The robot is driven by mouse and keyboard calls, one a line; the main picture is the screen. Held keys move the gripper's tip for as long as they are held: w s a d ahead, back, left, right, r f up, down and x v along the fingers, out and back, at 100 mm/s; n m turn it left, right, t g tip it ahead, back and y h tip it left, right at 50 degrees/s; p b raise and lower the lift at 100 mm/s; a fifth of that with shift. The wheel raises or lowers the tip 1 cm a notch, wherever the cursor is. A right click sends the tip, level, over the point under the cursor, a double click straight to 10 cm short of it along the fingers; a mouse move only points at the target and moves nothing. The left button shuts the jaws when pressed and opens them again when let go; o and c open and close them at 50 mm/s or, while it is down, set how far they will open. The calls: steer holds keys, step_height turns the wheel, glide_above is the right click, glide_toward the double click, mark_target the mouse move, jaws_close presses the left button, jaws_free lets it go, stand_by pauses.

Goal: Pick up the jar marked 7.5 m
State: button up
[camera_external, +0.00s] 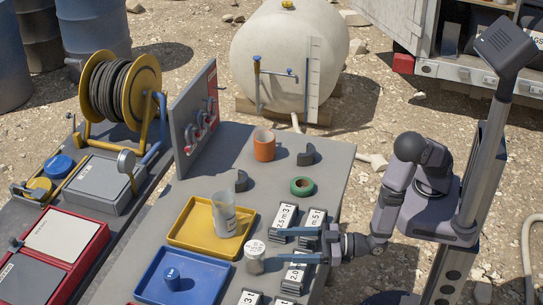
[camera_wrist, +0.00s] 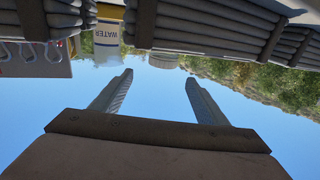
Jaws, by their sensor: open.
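In the external view a jar with a pale, marked lid (camera_external: 254,250) stands upright on the grey bench, just left of my gripper (camera_external: 277,244). Its marking is too small to read, so I cannot tell if it is 7.5 m. A clear jar (camera_external: 224,214) stands on the yellow tray (camera_external: 186,232); no marking on it is readable. My gripper is open, level, its two fingers pointing left toward the lidded jar. In the wrist view my gripper (camera_wrist: 160,76) shows sky between the fingers and nothing held.
Labelled dark blocks (camera_external: 284,217) stand around my gripper. A blue tray (camera_external: 148,289), an orange cup (camera_external: 264,151) and a green ring (camera_external: 302,187) are on the bench. An upright panel (camera_external: 187,100) bounds the far left side.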

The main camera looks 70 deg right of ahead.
mark_target(262, 248)
steer(key=shift+f, duration=0.45)
steer(key=shift+p+x, duration=0.6)
steer(key=shift+x, duration=1.15)
steer(key=shift+a+p+x, duration=0.2)
steer(key=shift+p+x, duration=0.4)
steer(key=shift+x, duration=1.4)
steer(key=shift+s, duration=0.1)
steer(key=shift+c, duration=0.6)
steer(key=shift+r, duration=0.1)
steer(key=c, duration=1.3)
steer(key=shift+o, duration=0.2)
steer(key=shift+r, duration=0.1)
steer(key=shift+r+b, duration=0.55)
steer(key=shift+r, duration=4.35)
